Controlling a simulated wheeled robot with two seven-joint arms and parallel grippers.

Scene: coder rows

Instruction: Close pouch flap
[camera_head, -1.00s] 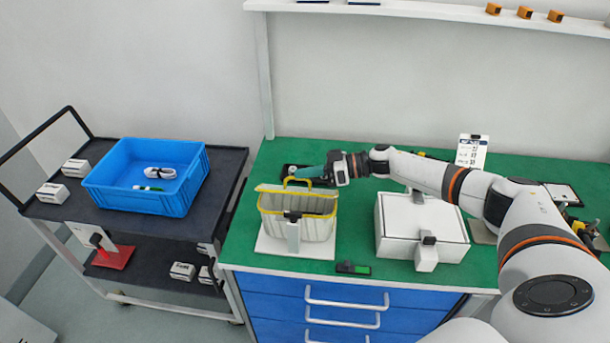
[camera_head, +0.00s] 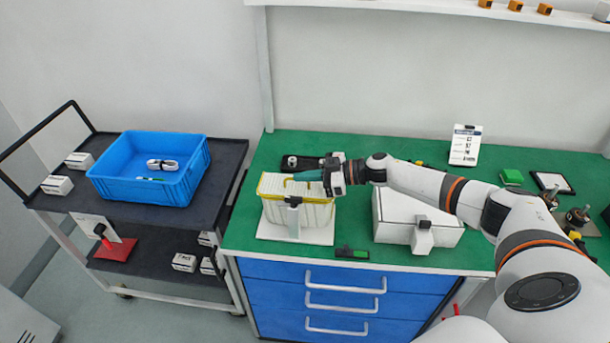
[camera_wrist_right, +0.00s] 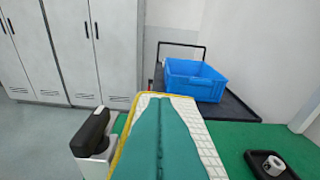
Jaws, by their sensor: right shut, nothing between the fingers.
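The pouch (camera_head: 312,220) is pale with yellow edging and stands upright on a white stand (camera_head: 262,230). Its white, yellow-edged flap (camera_head: 272,184) lies across the top, over the opening. My right gripper (camera_head: 305,175) has teal fingers, shut and empty, at the flap from the right. In the right wrist view the shut fingers (camera_wrist_right: 160,135) lie over the white flap (camera_wrist_right: 203,140), hiding its middle. I cannot tell whether they touch it or whether the flap's front edge is fully down. My left gripper is not in view.
A white box (camera_head: 400,215) stands right of the pouch on the green bench (camera_head: 385,257). A dark device (camera_head: 352,253) lies at the front edge. A blue crate (camera_head: 140,190) sits on the dark cart at left. A black tray (camera_head: 290,163) is behind the pouch.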

